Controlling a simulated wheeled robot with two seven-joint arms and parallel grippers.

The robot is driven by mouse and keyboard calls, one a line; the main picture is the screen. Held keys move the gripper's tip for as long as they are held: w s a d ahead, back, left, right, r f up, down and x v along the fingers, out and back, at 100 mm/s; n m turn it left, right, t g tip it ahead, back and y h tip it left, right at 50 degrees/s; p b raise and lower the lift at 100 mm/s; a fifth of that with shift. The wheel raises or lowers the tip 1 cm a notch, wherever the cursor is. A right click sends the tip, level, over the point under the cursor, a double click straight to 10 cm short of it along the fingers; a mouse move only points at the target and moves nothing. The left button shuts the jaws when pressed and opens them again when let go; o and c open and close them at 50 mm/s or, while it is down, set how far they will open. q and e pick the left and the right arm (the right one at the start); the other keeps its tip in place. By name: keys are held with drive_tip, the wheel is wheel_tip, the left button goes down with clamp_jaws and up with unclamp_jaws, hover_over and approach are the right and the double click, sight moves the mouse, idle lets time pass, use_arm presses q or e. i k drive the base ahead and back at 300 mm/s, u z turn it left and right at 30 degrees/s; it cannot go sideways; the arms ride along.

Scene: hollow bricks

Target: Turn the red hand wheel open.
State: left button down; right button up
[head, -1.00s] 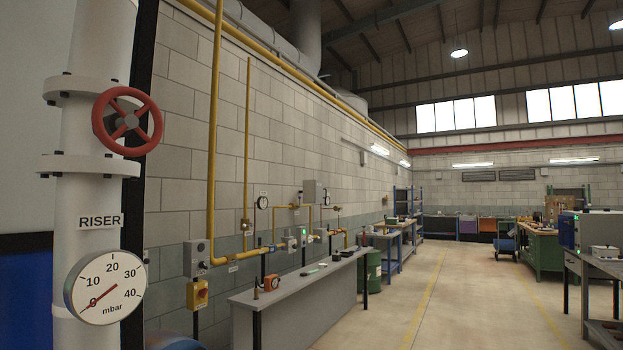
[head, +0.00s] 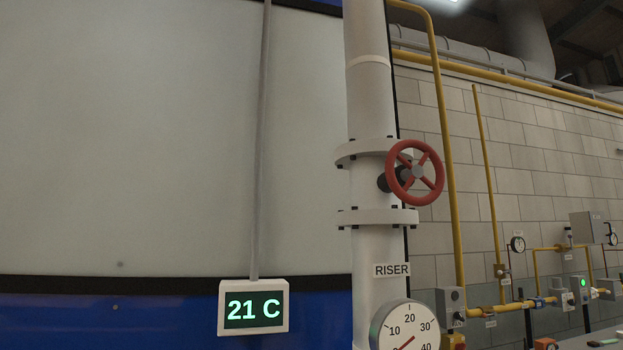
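Neither of my grippers is in view.
A display reading 21 C (head: 254,308) hangs left of the riser on a blue and grey panel (head: 180,130). Yellow gas pipes (head: 452,200) run along the block wall (head: 525,150) to the right. Small gauges and boxes sit there.

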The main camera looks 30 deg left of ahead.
sight(411, 173)
drive_tip(key=z, duration=1.85)
drive_tip(key=i, duration=2.95)
drive_tip(key=u, duration=3.4)
